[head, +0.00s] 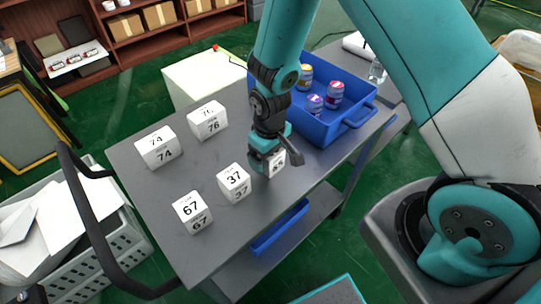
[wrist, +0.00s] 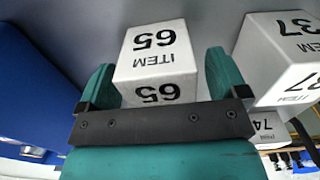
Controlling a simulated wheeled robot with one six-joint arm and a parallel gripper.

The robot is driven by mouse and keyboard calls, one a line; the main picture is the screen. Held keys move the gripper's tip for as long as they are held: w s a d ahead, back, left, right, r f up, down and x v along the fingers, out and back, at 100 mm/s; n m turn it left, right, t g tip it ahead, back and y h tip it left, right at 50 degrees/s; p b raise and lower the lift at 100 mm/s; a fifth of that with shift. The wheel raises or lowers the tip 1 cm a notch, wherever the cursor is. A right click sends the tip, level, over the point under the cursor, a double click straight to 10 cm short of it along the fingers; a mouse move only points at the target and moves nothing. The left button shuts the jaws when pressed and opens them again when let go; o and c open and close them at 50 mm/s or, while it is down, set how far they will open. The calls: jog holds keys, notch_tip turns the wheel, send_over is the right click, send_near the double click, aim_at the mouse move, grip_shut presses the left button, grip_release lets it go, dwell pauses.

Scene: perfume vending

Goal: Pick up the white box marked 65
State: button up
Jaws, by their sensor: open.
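The white box marked 65 (wrist: 158,58) stands on the grey cart top. In the wrist view it sits between the two green fingers of my gripper (wrist: 158,85), with its number upside down. The fingers are apart, one on each side of the box. In the head view my gripper (head: 265,157) is low over the cart, and it partly hides the box (head: 278,162). I cannot tell whether the fingers touch the box.
On the grey cart top (head: 180,185) stand other white boxes: 37 (head: 234,182) close beside, 67 (head: 192,212), 74 (head: 157,147) and 76 (head: 208,120). A blue bin (head: 345,137) with several jars is at the right.

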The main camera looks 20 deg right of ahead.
jog(key=shift+f, duration=0.2)
jog(key=c, duration=1)
jog(key=shift+r, duration=0.15)
